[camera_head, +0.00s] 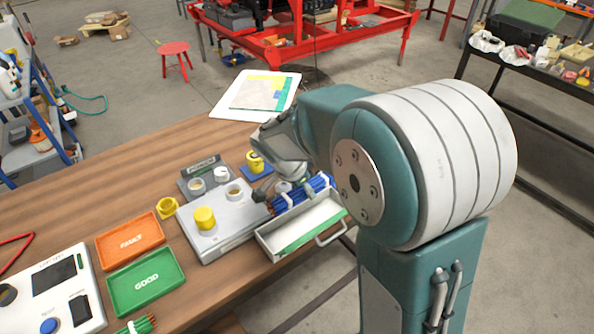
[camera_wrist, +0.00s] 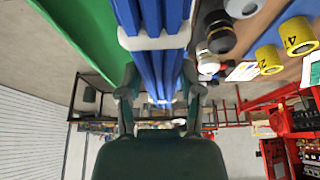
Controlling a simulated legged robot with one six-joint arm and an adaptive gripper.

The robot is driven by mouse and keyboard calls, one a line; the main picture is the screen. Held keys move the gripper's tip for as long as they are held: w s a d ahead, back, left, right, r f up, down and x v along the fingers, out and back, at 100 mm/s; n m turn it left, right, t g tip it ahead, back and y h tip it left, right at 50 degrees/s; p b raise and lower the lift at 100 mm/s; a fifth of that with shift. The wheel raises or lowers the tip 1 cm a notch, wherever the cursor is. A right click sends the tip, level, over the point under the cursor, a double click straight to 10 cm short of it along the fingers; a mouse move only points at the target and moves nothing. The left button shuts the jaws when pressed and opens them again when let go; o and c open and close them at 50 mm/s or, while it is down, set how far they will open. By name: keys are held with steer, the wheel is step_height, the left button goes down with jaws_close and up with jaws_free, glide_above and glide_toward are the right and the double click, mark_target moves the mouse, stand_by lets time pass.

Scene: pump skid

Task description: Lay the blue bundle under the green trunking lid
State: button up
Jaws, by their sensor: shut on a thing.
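The blue bundle (camera_head: 303,193), with pale ties, is level at the rear of a pale open tray (camera_head: 267,243). Whether it rests on the rim or hangs above it I cannot tell. In the wrist view the blue bundle (camera_wrist: 152,40) runs between the fingers of my gripper (camera_wrist: 158,92), which is shut on it. My gripper (camera_head: 287,186) is largely hidden behind the bundle and my arm in the head view. A green strip (camera_head: 305,234), seemingly the trunking lid, lies along the tray's front; a green surface (camera_wrist: 85,35) shows left of the bundle in the wrist view.
Left of the tray stands a grey fixture (camera_head: 215,240) with a yellow cap (camera_head: 204,217). Orange FAULT (camera_head: 130,239) and green GOOD (camera_head: 146,283) trays lie further left. A wire handle (camera_head: 332,234) sticks out at the tray's right.

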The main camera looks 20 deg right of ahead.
steer(key=shift+w+a+f, duration=0.1)
steer(key=shift+w+f, duration=0.15)
steer(key=shift+f, duration=0.3)
steer(key=shift+w+f, duration=0.15)
steer(key=shift+f, duration=0.25)
steer(key=shift+d+f, duration=0.25)
glide_above(307, 224)
steer(key=a, duration=0.1)
steer(key=shift+s+a+f, duration=0.1)
steer(key=shift+s+f, duration=0.05)
steer(key=shift+f, duration=1.6)
steer(key=shift+s+f, duration=0.1)
steer(key=shift+f, duration=1.6)
steer(key=shift+f, duration=2.35)
steer(key=o, duration=1.1)
steer(key=shift+r, duration=0.1)
